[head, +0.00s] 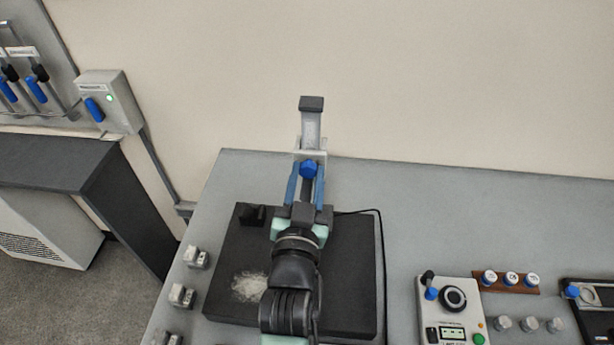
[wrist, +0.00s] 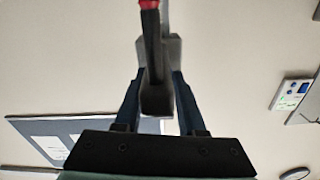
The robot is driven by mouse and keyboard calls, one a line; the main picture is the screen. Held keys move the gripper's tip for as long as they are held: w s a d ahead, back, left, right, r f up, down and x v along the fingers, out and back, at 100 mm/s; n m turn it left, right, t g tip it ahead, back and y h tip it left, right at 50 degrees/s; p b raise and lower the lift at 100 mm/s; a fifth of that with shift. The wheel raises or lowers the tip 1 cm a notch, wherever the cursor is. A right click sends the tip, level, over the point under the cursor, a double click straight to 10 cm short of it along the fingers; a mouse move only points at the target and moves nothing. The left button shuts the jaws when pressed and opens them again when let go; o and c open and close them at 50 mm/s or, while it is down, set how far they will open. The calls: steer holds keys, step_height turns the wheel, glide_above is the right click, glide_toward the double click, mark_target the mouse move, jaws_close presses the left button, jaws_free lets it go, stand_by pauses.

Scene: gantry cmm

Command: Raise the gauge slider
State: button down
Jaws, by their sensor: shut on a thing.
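The gauge stands at the back of the dark plate as an upright grey column (head: 311,124) with a dark cap. The gauge slider (head: 308,150) is a pale bracket around the column, with a blue knob (head: 309,169) on its front. My gripper (head: 307,172) reaches it from the front, its blue fingers on either side of the knob. In the wrist view my gripper (wrist: 158,80) has a grey part of the gauge (wrist: 157,103) between its fingers, and a red tip (wrist: 149,4) shows at the top edge. My gripper is shut on the slider; the exact contact is hard to see.
The dark plate (head: 350,290) lies on the grey bench (head: 450,220), with small metal blocks (head: 182,295) at its left. A control box (head: 450,312) and a rack of blue-and-white pieces (head: 510,279) stand at the right. Bare wall is behind the gauge.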

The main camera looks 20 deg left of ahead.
steer(key=c, duration=0.5)
jaws_free()
steer(key=shift+s+d+f, duration=0.15)
steer(key=shift+s, duration=0.35)
steer(key=b+v, duration=0.3)
steer(key=v, duration=0.9)
steer(key=shift+r, duration=0.2)
